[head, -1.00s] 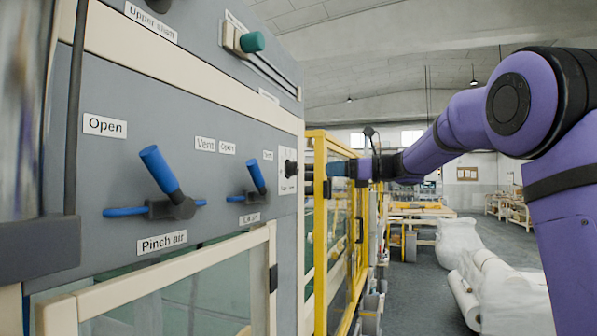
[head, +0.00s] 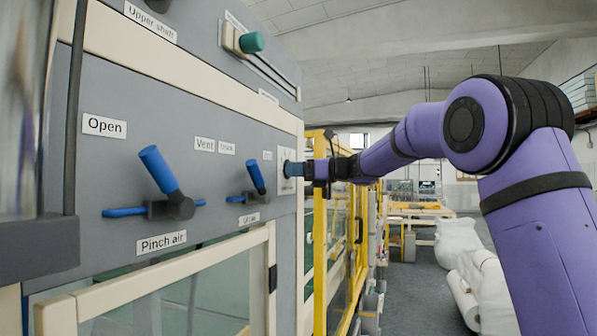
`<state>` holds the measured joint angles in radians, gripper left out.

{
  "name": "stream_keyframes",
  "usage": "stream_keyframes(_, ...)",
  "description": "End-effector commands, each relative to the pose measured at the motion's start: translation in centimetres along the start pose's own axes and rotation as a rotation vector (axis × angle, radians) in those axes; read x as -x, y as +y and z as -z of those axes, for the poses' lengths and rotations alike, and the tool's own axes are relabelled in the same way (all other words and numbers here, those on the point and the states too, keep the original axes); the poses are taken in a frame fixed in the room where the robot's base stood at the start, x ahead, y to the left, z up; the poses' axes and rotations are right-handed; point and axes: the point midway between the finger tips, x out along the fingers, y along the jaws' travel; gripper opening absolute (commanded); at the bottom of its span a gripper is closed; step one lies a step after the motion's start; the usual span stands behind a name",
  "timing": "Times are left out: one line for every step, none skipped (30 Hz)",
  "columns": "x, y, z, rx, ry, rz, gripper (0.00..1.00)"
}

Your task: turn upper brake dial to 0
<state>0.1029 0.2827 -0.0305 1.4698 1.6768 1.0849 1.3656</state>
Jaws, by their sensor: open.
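The likely brake dial (head: 285,165) is a small dark knob on a pale plate (head: 287,185) at the right end of the grey panel in the head view. I cannot read its marks or tell its setting. My gripper (head: 292,169) is open, with its tip at the knob, coming from the right. It covers much of the knob. I cannot tell whether the fingers touch the knob or stand around it.
Blue-handled valves labelled "Pinch air" (head: 163,188) and "Lift air" (head: 252,186) stick out left of the plate. A green-knobbed slider (head: 250,42) is above. A yellow guard frame (head: 319,230) stands right, beneath my arm. White rolls (head: 470,285) lie on the floor.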

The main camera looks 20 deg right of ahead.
Motion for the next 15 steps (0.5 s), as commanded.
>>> stream_keyframes(-0.03,0.01,-0.01,0.0,0.0,0.0,0.68)
stream_keyframes(-0.02,0.01,-0.01,0.0,0.0,0.0,0.68)
stream_keyframes(-0.02,0.01,-0.01,0.0,0.0,0.0,0.68)
stream_keyframes(-0.01,0.01,-0.01,0.0,0.0,0.0,0.68)
stream_keyframes(-0.01,0.01,-0.01,0.0,0.0,0.0,0.68)
stream_keyframes(-0.01,0.01,-0.02,0.0,0.0,0.0,0.64)
stream_keyframes(-0.01,0.02,-0.01,0.0,0.0,0.0,0.57)
stream_keyframes(0.0,0.02,-0.01,0.0,0.0,0.0,0.5)
stream_keyframes(0.0,0.02,-0.02,0.0,0.0,0.0,0.41)
stream_keyframes(0.0,0.02,-0.02,0.0,0.0,0.0,0.34)
stream_keyframes(0.0,0.02,-0.02,0.0,0.0,0.0,0.27)
stream_keyframes(0.0,0.02,-0.02,0.0,0.0,0.0,0.19)
stream_keyframes(0.0,0.02,-0.02,0.0,0.0,0.0,0.19)
stream_keyframes(0.01,0.02,-0.02,0.0,0.0,0.0,0.19)
stream_keyframes(0.01,0.02,-0.02,0.001,0.0,0.0,0.19)
